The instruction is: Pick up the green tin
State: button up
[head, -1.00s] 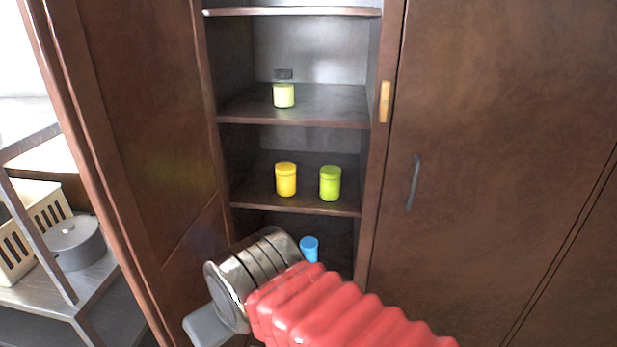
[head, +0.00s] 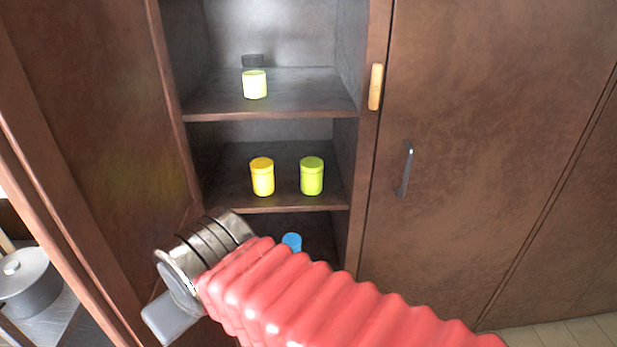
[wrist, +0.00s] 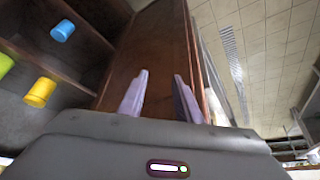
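The green tin (head: 312,177) stands upright on the middle cabinet shelf, to the right of a yellow tin (head: 262,177) with a gap between them. In the wrist view only part of the green tin (wrist: 5,65) shows at the left edge, beyond the yellow tin (wrist: 40,92). My gripper (wrist: 160,85) is open and empty, its two pale fingers apart in front of a brown wood panel. It is away from the tins. In the head view my arm is low in front of the cabinet, and the fingers do not show.
A blue tin (head: 291,241) is on the lower shelf, partly hidden by my arm. Brown panels flank the opening; the right one has a grey handle (head: 405,168). A grey pot (head: 28,283) is at far left.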

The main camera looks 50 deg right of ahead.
aim_at(312, 176)
jog(key=shift+o, duration=0.5)
